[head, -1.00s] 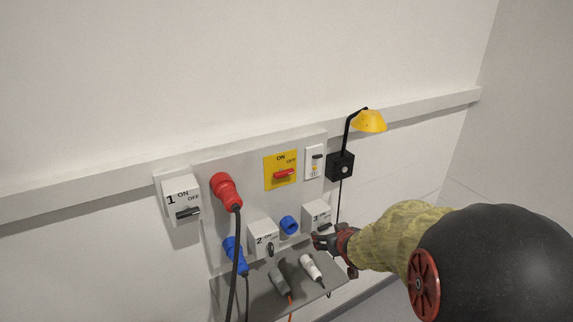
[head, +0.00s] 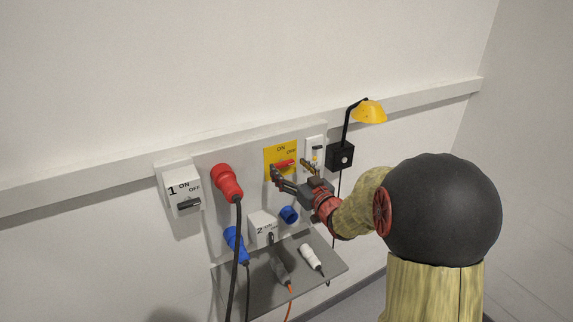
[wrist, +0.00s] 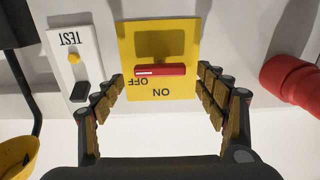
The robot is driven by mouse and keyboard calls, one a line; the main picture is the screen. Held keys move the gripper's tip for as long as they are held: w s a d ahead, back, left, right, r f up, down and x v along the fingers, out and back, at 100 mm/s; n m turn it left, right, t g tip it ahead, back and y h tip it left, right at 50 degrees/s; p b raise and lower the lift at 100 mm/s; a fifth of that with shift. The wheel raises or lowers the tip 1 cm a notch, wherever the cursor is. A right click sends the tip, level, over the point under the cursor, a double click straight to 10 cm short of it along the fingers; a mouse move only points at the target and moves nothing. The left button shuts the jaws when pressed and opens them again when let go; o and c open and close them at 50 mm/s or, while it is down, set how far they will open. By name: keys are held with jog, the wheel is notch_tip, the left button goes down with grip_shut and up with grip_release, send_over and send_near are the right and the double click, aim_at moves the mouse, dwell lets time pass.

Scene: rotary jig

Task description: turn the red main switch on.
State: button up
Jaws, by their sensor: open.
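The red main switch (head: 284,164) is a bar handle on a yellow plate (head: 270,153) marked ON and OFF. In the head view the handle lies roughly level, pointing toward the OFF label at the right. In the wrist view, which is upside down, the red handle (wrist: 160,70) also lies level, with its end by OFF. My gripper (head: 292,168) is open in front of the yellow plate. In the wrist view its fingers (wrist: 160,85) stand on either side of the handle, with gaps between. I cannot tell how far the fingertips are from the plate.
A white TEST unit (wrist: 72,62) sits beside the plate. A red plug (head: 227,183) with a black cable hangs to the left. Switch box 1 (head: 182,190), box 2 (head: 262,227) and blue connectors are nearby. A yellow lamp (head: 369,111) stands at the right. A grey shelf (head: 250,290) holds plugs below.

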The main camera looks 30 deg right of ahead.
aim_at(284, 164)
jog(key=shift+w, duration=1.15)
jog(key=shift+c, duration=1)
jog(key=c, duration=1)
jog(key=shift+o, duration=0.2)
